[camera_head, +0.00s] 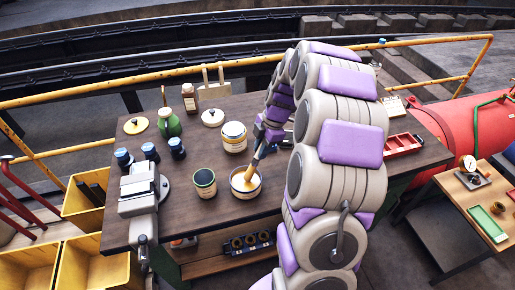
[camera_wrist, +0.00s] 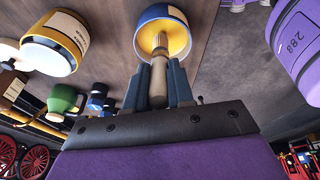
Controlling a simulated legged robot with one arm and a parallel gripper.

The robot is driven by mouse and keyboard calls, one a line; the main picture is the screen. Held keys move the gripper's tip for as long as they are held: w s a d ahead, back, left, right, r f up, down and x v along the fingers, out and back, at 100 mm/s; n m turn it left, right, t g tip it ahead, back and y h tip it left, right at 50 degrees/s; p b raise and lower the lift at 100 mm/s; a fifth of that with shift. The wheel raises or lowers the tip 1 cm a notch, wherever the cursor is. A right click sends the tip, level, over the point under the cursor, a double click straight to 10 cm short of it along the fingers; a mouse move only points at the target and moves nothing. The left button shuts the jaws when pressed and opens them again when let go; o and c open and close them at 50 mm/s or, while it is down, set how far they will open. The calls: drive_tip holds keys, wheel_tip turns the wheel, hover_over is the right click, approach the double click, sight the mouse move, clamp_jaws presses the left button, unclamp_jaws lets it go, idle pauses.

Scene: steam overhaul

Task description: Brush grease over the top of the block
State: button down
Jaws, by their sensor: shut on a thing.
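My gripper (camera_head: 261,143) is shut on a brush with a wooden handle (camera_wrist: 157,85). The dark fingers (camera_wrist: 158,72) are on either side of the handle in the wrist view. The brush (camera_head: 252,170) points down into an open pot (camera_head: 246,194) with a yellow inside; the same pot shows in the wrist view (camera_wrist: 143,38). The brush's tip is inside the pot's mouth, and its bristles are not clearly visible. A pale grey metal block-like vise (camera_head: 138,197) is at the table's left front edge; I cannot tell whether it is the block meant.
A dark open tin (camera_head: 204,184) stands left of the pot, and a labelled white tin (camera_head: 233,138) behind it. Several dark blue-topped jars, a green can (camera_head: 169,124) and a brown bottle (camera_head: 189,98) stand farther left. A red tray (camera_head: 402,146) lies right of my arm.

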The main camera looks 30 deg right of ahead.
drive_tip(key=shift+d, duration=0.15)
drive_tip(key=shift+a+r, duration=0.1)
drive_tip(key=shift+a, duration=1.2)
drive_tip(key=shift+d+f, duration=0.2)
drive_tip(key=shift+d, duration=0.4)
drive_tip(key=shift+d+f, duration=0.15)
drive_tip(key=shift+d, duration=0.45)
drive_tip(key=shift+a+f, duration=0.1)
drive_tip(key=shift+a, duration=0.95)
drive_tip(key=shift+d+f+b, duration=0.15)
drive_tip(key=shift+d+b, duration=0.15)
drive_tip(key=shift+d, duration=0.55)
drive_tip(key=shift+a, duration=0.3)
drive_tip(key=shift+a+r, duration=0.25)
drive_tip(key=shift+r, duration=0.1)
drive_tip(key=shift+p+v, duration=0.3)
drive_tip(key=shift+v, duration=1.5)
drive_tip(key=shift+w+a+r, duration=0.1)
drive_tip(key=shift+a+r, duration=0.1)
drive_tip(key=shift+r, duration=0.55)
drive_tip(key=shift+w+a+r, duration=0.1)
drive_tip(key=shift+a+r, duration=0.1)
drive_tip(key=shift+r, duration=0.6)
drive_tip(key=shift+d, duration=0.15)
drive_tip(key=shift+s+f, duration=0.1)
drive_tip(key=shift+s, duration=0.05)
